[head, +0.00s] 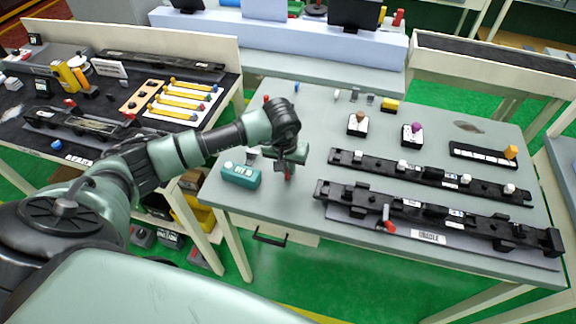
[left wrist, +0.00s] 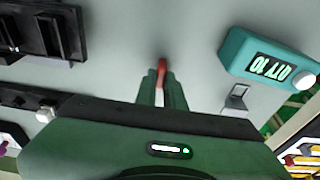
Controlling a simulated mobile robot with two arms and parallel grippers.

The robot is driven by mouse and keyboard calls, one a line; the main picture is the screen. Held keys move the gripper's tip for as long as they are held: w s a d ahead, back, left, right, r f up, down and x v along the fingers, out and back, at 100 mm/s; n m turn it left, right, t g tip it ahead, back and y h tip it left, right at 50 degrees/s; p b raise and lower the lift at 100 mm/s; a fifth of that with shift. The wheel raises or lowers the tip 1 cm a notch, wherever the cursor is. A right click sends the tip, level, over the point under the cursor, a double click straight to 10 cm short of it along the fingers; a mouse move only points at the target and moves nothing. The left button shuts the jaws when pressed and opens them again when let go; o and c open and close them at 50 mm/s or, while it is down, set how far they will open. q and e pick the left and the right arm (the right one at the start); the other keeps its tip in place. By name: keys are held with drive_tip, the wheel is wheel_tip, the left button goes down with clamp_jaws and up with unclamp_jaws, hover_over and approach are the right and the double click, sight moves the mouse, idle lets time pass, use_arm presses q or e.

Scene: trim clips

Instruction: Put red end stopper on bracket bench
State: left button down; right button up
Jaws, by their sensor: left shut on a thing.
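My left gripper (head: 286,170) is low over the near left part of the grey bench (head: 300,225). It is shut on a small red stopper (head: 288,175). In the left wrist view the red stopper (left wrist: 162,65) pokes out between the two green fingertips (left wrist: 162,76). The fingers hide part of it, and I cannot tell whether it touches the bench top. My right gripper is not in view. No readable label here tells which bench is the bracket bench.
A teal counter box (head: 241,175) stands left of the gripper. Long black rails (head: 430,176) lie to the right, with a red-tipped part (head: 387,218) by the front one. A dark-topped bench (head: 110,130) at the left holds yellow parts. Grey surface around the gripper is mostly clear.

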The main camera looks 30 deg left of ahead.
use_arm(q)
drive_tip(key=shift+f, duration=0.15)
drive_tip(key=c, duration=1.5)
unclamp_jaws()
drive_tip(key=shift+r, duration=0.2)
drive_tip(key=b+v, duration=0.4)
drive_tip(key=v, duration=0.8)
drive_tip(key=shift+a, duration=0.1)
